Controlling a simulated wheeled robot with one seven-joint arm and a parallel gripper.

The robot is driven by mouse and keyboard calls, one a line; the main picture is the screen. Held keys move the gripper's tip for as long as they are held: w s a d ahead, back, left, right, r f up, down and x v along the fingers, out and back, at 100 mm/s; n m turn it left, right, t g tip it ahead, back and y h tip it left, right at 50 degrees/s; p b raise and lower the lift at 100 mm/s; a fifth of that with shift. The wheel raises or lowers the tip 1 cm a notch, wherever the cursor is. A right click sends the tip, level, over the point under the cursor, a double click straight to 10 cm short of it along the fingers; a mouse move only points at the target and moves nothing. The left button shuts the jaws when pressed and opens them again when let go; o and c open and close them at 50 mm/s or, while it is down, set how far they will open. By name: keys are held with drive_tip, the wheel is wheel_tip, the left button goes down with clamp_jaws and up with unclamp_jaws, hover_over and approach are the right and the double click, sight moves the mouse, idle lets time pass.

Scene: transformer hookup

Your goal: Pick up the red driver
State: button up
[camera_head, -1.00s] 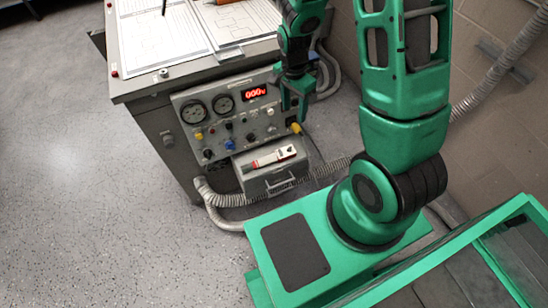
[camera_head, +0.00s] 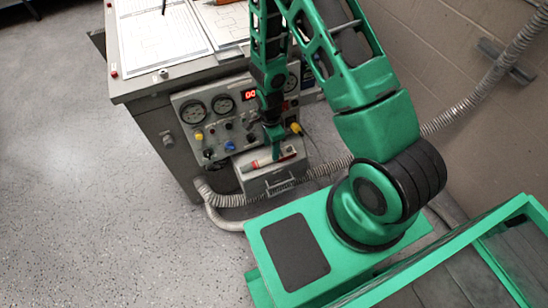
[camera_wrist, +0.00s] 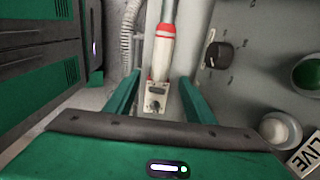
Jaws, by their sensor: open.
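The red driver (camera_head: 254,165) lies on top of a grey box under the panel. In the wrist view the driver (camera_wrist: 164,52) shows as a pale handle with red bands, its narrow shaft pointing away at the top. A small white piece with a dark round knob (camera_wrist: 155,100) lies at its near end; I cannot tell whether they are joined. My gripper (camera_head: 274,150) is over the box and hides part of the driver in the head view. In the wrist view my gripper (camera_wrist: 157,88) is open and empty, with a finger on either side of the driver's line.
The grey box (camera_head: 258,184) stands against the control panel (camera_head: 208,135), which has dials, knobs and a red display. A ribbed hose (camera_head: 230,200) runs around the box's foot. The bench top (camera_head: 150,75) with papers is above. The floor at left is clear.

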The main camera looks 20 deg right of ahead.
drive_tip(key=shift+f, duration=2.85)
drive_tip(key=shift+c, duration=0.7)
clamp_jaws()
drive_tip(key=shift+r, duration=0.1)
drive_tip(key=shift+r, duration=0.6)
drive_tip(key=r, duration=0.1)
drive_tip(key=a+r, duration=0.1)
drive_tip(key=r, duration=0.1)
drive_tip(key=shift+s+r, duration=0.2)
drive_tip(key=shift+r, duration=0.05)
drive_tip(key=s+a+r, duration=0.4)
drive_tip(key=a+r, duration=0.2)
drive_tip(key=a, duration=0.3)
drive_tip(key=shift+s+a, duration=0.15)
drive_tip(key=shift+a, duration=0.2)
drive_tip(key=shift+r, duration=0.1)
